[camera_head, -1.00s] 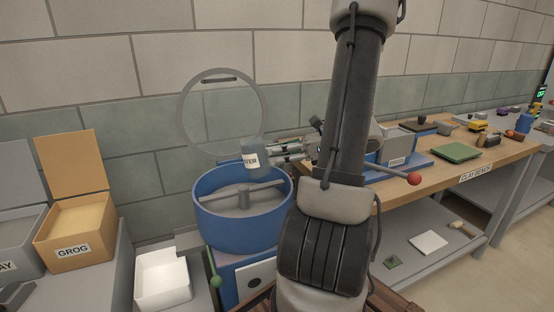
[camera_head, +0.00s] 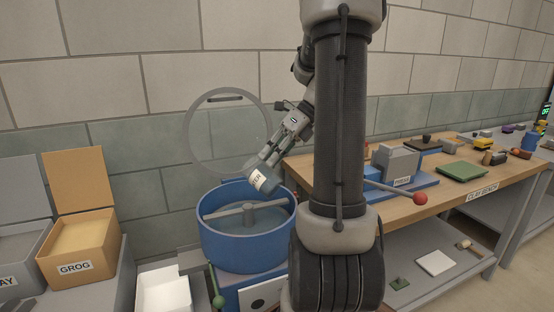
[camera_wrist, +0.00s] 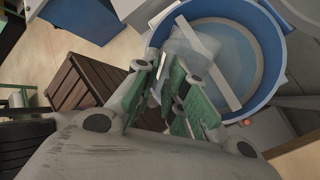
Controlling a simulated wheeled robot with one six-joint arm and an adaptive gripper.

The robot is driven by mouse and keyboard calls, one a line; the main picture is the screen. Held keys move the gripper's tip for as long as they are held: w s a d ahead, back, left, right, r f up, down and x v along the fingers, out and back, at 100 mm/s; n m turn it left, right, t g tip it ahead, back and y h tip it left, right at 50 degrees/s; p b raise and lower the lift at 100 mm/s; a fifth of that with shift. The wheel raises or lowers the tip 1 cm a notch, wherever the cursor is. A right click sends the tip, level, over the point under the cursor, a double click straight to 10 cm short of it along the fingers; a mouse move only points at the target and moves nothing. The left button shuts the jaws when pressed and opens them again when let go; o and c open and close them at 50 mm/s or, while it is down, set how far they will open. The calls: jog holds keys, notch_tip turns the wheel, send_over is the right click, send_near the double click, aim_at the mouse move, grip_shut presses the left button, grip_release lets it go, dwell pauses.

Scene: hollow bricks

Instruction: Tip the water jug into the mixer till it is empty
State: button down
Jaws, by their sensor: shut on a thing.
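Bluish liquid shows in the tub. In the wrist view the translucent jug (camera_wrist: 192,48) lies in front of the tub (camera_wrist: 272,62), beyond my fingers. I cannot tell how much water is left in the jug.
An open grog box (camera_head: 72,258) and a grey clay box (camera_head: 18,262) stand at the left. A white bin (camera_head: 164,290) is beside the mixer. The clay bench (camera_head: 463,186) at the right holds a red-knobbed lever (camera_head: 419,198) and several tools.

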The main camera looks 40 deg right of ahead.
aim_at(254, 158)
jog(key=shift+w+a+g, duration=0.2)
jog(key=shift+w+g, duration=0.35)
jog(key=shift+g, duration=0.05)
jog(key=shift+w+a+f+m+g+h, duration=0.15)
jog(key=shift+w+f+m+g, duration=0.1)
jog(key=shift+w+g, duration=0.25)
jog(key=shift+w+a+f+m+g+h, duration=0.1)
jog(key=shift+w+m+g+h, duration=0.1)
jog(key=shift+w+g, duration=0.25)
jog(key=shift+w+a+f+m+g+h, duration=0.15)
jog(key=shift+w+f+m+g, duration=0.15)
jog(key=shift+w, duration=0.25)
jog(key=shift+w+a+r+m+g+h, duration=0.1)
jog(key=shift+w+m+g+h, duration=0.05)
jog(key=shift+w+g, duration=0.4)
jog(key=shift+w+a+r+m+g+h, duration=0.15)
jog(key=shift+w+g, duration=0.25)
jog(key=shift+w, duration=0.2)
jog(key=shift+f, duration=0.1)
dwell(1.5)
